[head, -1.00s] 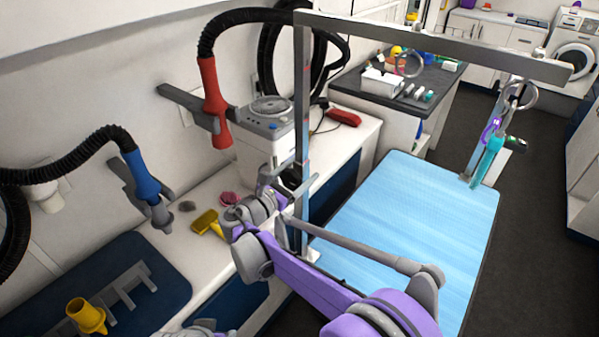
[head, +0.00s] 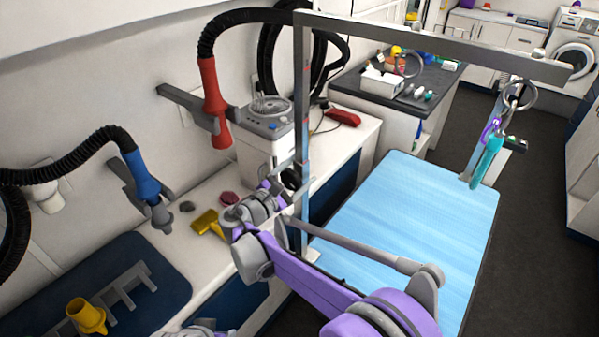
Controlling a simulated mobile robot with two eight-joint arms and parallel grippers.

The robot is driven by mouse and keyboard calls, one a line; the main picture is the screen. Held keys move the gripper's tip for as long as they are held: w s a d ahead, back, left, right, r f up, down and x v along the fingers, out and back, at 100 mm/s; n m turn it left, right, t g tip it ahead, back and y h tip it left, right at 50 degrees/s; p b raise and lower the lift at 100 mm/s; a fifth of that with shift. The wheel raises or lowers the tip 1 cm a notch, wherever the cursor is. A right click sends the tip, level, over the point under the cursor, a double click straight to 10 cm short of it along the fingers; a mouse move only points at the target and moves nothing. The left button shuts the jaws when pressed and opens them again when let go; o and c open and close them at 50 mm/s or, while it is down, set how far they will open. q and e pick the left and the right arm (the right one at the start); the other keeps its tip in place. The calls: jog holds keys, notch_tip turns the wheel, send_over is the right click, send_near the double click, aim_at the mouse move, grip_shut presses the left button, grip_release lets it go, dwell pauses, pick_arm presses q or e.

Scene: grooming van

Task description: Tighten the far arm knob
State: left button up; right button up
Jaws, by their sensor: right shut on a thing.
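The far arm knob (head: 291,179) shows as a small dark shape beside this post, mostly hidden by my gripper. My right gripper (head: 287,184) is at the post, shut on the knob; its fingertips are small and partly covered by my wrist. My left gripper is not clearly visible.
A crossbar (head: 430,42) joins both posts overhead. The tabletop is bare.

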jog(key=o, duration=1.2)
jog(key=b+v, duration=0.1)
jog(key=v, duration=1)
jog(key=shift+d, duration=0.1)
